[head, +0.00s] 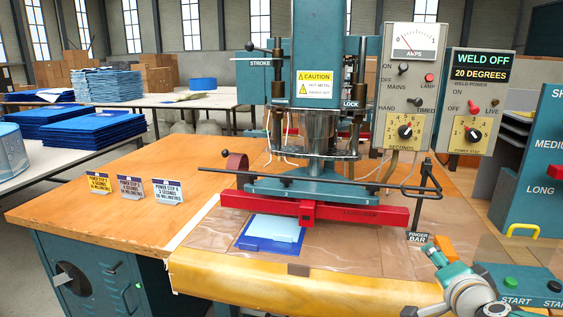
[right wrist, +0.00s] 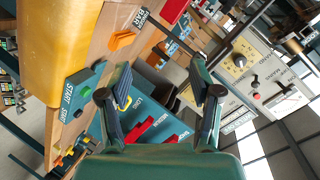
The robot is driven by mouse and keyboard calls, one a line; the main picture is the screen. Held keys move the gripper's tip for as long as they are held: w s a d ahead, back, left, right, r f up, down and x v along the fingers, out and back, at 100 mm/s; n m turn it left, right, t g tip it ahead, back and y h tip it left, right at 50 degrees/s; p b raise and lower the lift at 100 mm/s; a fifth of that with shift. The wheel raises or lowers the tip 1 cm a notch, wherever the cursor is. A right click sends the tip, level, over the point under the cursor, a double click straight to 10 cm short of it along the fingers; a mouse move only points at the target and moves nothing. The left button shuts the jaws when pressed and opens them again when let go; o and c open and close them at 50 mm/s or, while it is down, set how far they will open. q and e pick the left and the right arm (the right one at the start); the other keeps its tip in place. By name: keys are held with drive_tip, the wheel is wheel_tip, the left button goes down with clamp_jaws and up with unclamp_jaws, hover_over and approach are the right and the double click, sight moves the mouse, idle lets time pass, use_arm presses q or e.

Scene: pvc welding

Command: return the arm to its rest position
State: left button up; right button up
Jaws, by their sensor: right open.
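My right gripper (head: 437,254) is at the lower right of the head view, in front of the press's right side and near an orange block (head: 445,246). In the right wrist view my right gripper (right wrist: 162,82) shows its two dark fingers spread wide, with nothing between them. The green START button (right wrist: 88,93) lies left of the fingers there. The welding press (head: 320,130) stands over the bench, its red bar (head: 345,212) above blue sheets (head: 272,231). My left gripper is not in view.
The finger bar (head: 390,188) runs across the press front. The control boxes (head: 408,85) and (head: 475,100) stand at the right, the teal panel (head: 540,165) further right. Three signs (head: 132,187) stand on the left bench top, which is otherwise clear.

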drive_tip(key=a+f+n+g+y, duration=0.2)
drive_tip(key=a+f+n+g, duration=0.15)
drive_tip(key=f, duration=1.55)
drive_tip(key=s+a+f+n+g+y, duration=0.1)
drive_tip(key=s+a+f+g, duration=0.15)
drive_tip(key=s+f, duration=0.4)
drive_tip(key=s+a+f+n+g+y, duration=0.1)
drive_tip(key=s+a+f+n+g, duration=0.2)
drive_tip(key=f, duration=0.6)
drive_tip(key=s+a+f+g+y, duration=0.1)
drive_tip(key=s+a+f, duration=0.3)
drive_tip(key=f, duration=0.4)
drive_tip(key=s+a+f+n+g+y, duration=0.1)
drive_tip(key=s+a+f+n+g, duration=0.15)
drive_tip(key=s, duration=0.35)
drive_tip(key=s+a+f+n+g+y, duration=0.1)
drive_tip(key=s+a, duration=0.2)
drive_tip(key=s, duration=0.2)
wheel_tip(320, 180, up, 16)
drive_tip(key=p, duration=1.6)
drive_tip(key=shift+a, duration=0.15)
drive_tip(key=shift+w+t, duration=0.1)
drive_tip(key=shift+t, duration=0.15)
